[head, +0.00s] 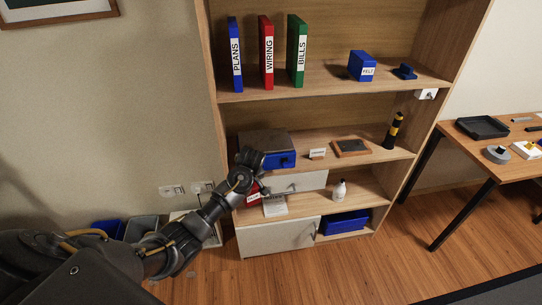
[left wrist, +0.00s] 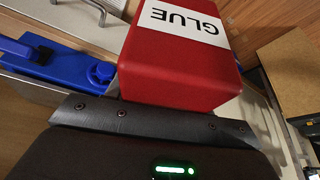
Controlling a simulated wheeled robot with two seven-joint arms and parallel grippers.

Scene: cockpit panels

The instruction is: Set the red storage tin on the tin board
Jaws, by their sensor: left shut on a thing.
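The red storage tin (left wrist: 182,60) fills the upper middle of the left wrist view, with a white label reading GLUE. My left gripper (left wrist: 150,125) is shut on it. In the head view my left gripper (head: 250,158) is in front of the middle shelf, at its left end. A red thing with a white label (head: 253,194) shows partly hidden just below it; I cannot tell whether it is the same tin. A dark board with a wooden rim (head: 352,147), apparently the tin board, lies bare on the middle shelf. My right gripper is not in view.
A blue-fronted box (head: 280,160) stands beside my left gripper. A small white card (head: 317,154) stands left of the board, and a black-yellow object (head: 393,131) stands right of it. Binders (head: 266,52) fill the upper shelf's left. A white bottle (head: 339,190) stands below.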

